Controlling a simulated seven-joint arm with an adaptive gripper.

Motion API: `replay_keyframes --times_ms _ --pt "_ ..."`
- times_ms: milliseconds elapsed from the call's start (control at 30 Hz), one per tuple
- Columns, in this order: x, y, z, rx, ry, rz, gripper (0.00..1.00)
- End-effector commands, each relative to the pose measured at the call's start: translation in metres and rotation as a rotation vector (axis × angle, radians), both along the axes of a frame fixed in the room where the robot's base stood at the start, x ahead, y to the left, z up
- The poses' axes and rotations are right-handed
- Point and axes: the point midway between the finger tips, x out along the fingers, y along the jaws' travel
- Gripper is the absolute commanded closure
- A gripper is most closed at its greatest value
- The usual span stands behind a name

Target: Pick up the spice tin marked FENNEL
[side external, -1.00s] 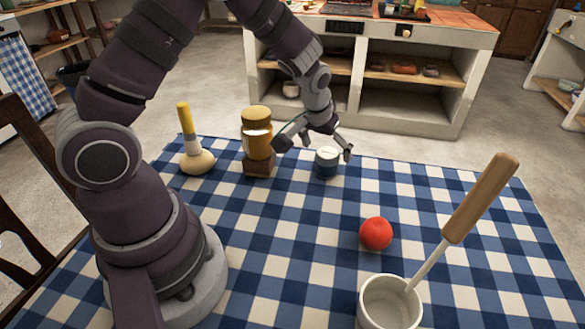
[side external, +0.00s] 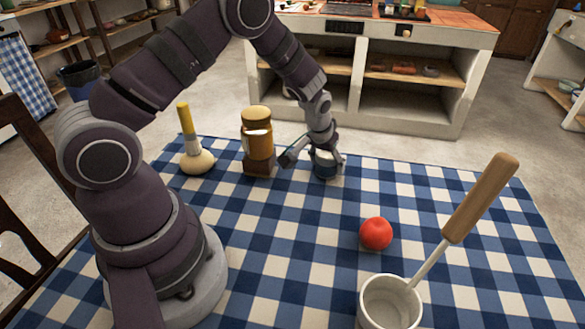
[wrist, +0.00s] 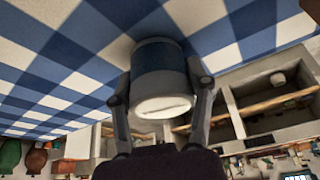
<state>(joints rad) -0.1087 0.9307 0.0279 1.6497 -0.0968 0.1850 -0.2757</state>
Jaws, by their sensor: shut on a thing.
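A small round tin (side external: 326,169), blue on its side with a whitish top, stands on the checked cloth near the table's far edge. My gripper (side external: 320,160) is lowered around it and shut on it. In the wrist view the tin (wrist: 158,68) sits between the two fingers of my gripper (wrist: 160,80), one against each side. A pale top with a dark slit-like mark faces the camera. I cannot read any name on the tin, so the FENNEL marking is not confirmed.
Further left is a pale bulb-shaped thing with a yellow-handled brush (side external: 192,145). A red ball (side external: 375,233) and a white mug (side external: 388,303) holding a wooden-handled tool (side external: 482,197) are nearer.

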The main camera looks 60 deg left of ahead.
Motion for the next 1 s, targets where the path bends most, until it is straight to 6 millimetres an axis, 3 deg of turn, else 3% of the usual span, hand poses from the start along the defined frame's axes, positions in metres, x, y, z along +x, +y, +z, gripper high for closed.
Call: replay_keyframes --times_ms 100,367,467,700,800,933,1000 --pt "0.0 0.0 0.0 0.0 0.0 0.0 0.86" --pt "0.0 0.0 0.004 0.0 -0.001 0.0 0.86" --pt "0.001 0.0 0.017 0.0 -0.004 0.001 0.86" --pt "0.001 0.0 0.076 0.0 -0.008 -0.001 0.86" --pt "0.001 -0.001 0.092 0.0 -0.004 -0.006 0.86" --pt "-0.004 -0.014 0.097 -0.001 0.001 -0.108 0.86" --pt "-0.01 -0.03 0.094 -0.003 0.003 -0.24 0.86"
